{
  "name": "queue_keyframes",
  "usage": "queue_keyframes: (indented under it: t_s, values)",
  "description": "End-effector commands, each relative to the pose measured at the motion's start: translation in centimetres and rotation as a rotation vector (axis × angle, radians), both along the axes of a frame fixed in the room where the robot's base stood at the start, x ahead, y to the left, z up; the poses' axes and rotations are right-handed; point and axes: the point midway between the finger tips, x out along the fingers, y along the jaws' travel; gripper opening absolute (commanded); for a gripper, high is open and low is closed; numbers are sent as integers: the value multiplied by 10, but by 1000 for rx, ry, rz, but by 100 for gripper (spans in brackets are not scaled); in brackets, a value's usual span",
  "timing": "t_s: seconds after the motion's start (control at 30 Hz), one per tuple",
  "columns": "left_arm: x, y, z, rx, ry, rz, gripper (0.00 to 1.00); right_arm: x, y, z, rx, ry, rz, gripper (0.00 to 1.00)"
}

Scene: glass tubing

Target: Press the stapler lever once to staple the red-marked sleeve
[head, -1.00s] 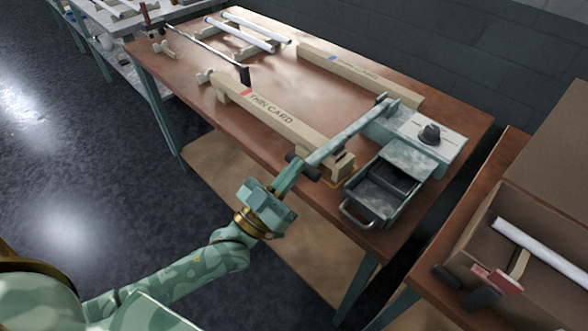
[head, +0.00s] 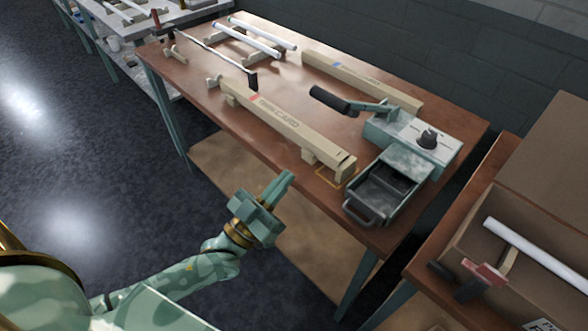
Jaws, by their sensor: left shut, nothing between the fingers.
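The red-marked sleeve (head: 283,120) is a long square card tube lettered "THIN CARD", lying in cradles along the table's near side. Its near end sits beside the stapler (head: 412,135), a grey-green unit with a black knob. The stapler lever (head: 345,102) is raised, its black grip pointing left above the table, clear of the sleeve. My left gripper (head: 286,178) is shut and empty, off the table's front edge, apart from lever and sleeve. Whether a staple is in the sleeve is too small to tell. My right gripper is not in view.
An open drawer (head: 388,188) with a handle juts toward the front edge. A blue-marked sleeve (head: 360,82) lies at the back. White tubes (head: 247,40) rest on supports at the far left. An open carton (head: 530,225) stands at the right.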

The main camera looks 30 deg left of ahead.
Motion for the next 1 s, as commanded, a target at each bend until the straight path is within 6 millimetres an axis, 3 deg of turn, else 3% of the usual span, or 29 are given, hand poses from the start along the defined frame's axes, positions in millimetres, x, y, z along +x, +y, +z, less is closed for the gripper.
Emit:
queue_keyframes:
  t_s: [0.13, 0.3, 1.0]
  values:
    - [-23, 9, -15, 2, -1, 1, 0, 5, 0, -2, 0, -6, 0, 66]
    - [-38, 14, -23, -1, -5, 2, 0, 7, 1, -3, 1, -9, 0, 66]
    - [-42, 16, -24, -2, -8, 2, 0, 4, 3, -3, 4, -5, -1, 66]
